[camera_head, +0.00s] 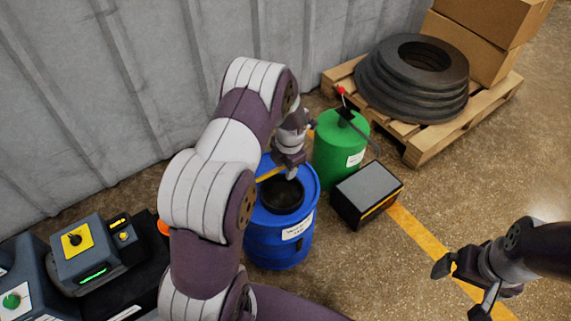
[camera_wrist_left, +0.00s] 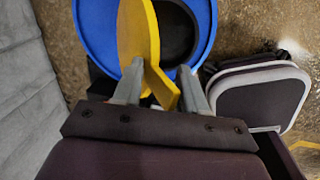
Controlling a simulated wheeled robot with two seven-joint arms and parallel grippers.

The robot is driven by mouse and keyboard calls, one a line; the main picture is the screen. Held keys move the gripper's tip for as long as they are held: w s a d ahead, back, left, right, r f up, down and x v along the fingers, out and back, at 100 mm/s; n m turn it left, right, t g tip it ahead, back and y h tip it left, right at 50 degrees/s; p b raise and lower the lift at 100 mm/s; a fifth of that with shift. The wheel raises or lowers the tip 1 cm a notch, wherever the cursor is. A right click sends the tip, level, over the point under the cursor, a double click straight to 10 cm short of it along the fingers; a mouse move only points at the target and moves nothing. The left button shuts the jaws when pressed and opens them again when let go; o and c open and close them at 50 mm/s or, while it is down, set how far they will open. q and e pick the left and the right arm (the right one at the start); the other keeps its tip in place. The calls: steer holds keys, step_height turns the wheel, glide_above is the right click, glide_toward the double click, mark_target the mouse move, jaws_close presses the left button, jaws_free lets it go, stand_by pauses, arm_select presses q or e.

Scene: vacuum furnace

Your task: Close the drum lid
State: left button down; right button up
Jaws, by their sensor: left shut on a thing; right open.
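The blue drum (camera_head: 280,245) stands on the floor, its dark round opening (camera_head: 282,196) partly uncovered. It also shows in the left wrist view (camera_wrist_left: 93,30). The yellow lid (camera_wrist_left: 136,35) stands tilted, nearly edge-on, across the drum's top beside the dark opening. In the head view only a thin yellow strip of the lid (camera_head: 270,173) shows. My left gripper (camera_head: 291,174) is over the drum, shut on the lid's yellow tab (camera_wrist_left: 160,86), which sits between the fingers. Whether the lid touches the rim is unclear. My right gripper (camera_head: 463,287) is open and empty at lower right.
A green canister (camera_head: 340,148) stands behind the drum, and a dark box with a grey top (camera_head: 367,190) stands to its right. A pallet (camera_head: 430,145) holds tires and cartons. A control unit (camera_head: 88,250) is at left. Floor is clear at right.

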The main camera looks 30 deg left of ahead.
arm_select(q)
steer(key=shift+s+f, duration=0.3)
steer(key=shift+f, duration=0.1)
steer(key=c, duration=1.2)
jaws_free()
steer(key=shift+w, duration=0.2)
